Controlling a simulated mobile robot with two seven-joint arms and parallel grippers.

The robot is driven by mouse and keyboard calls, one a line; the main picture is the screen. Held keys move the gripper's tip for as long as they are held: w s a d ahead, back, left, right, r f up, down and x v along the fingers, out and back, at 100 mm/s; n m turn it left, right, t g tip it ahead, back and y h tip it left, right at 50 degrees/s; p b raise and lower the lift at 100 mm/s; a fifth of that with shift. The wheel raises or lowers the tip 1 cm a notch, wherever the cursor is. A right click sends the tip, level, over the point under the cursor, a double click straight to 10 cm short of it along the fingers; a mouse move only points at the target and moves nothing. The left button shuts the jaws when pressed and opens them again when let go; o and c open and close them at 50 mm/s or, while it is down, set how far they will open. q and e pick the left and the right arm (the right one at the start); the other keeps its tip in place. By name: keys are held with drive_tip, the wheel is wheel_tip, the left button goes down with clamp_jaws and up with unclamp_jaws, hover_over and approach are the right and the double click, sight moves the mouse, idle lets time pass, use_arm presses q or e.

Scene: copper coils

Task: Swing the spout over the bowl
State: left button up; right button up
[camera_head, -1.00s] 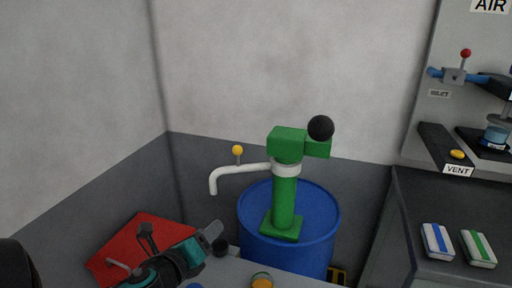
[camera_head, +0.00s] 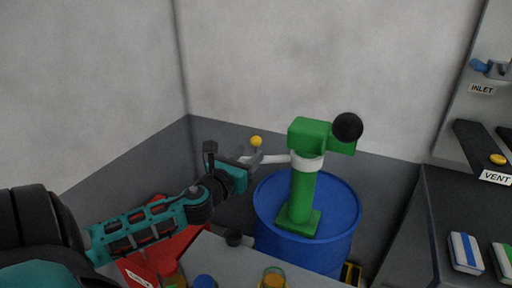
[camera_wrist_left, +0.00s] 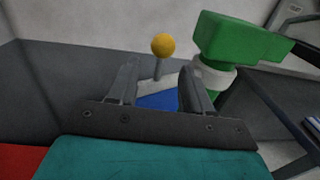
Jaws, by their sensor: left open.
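The white spout (camera_head: 272,159) reaches left from the collar of a green hand pump (camera_head: 303,190). A yellow knob (camera_head: 257,141) stands upright on the spout; in the left wrist view the knob (camera_wrist_left: 163,45) shows just beyond the fingertips, its stem between them in the picture. My left gripper (camera_head: 248,160) is at the spout's outer end and hides its bent tip. In the left wrist view its fingers (camera_wrist_left: 160,84) are apart, with part of the spout seen between them; contact cannot be told. No bowl can be made out. My right gripper is not in view.
The pump stands on a blue drum (camera_head: 340,225). A red box (camera_head: 165,240) is below my left arm. A grey bench (camera_head: 225,262) in front holds small jars (camera_head: 273,278). A dark counter (camera_head: 440,210) is at right. Walls meet behind the drum.

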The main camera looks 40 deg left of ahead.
sight(255, 148)
use_arm(q)
drive_tip(key=shift+x, duration=2.45)
drive_tip(key=shift+c, duration=0.3)
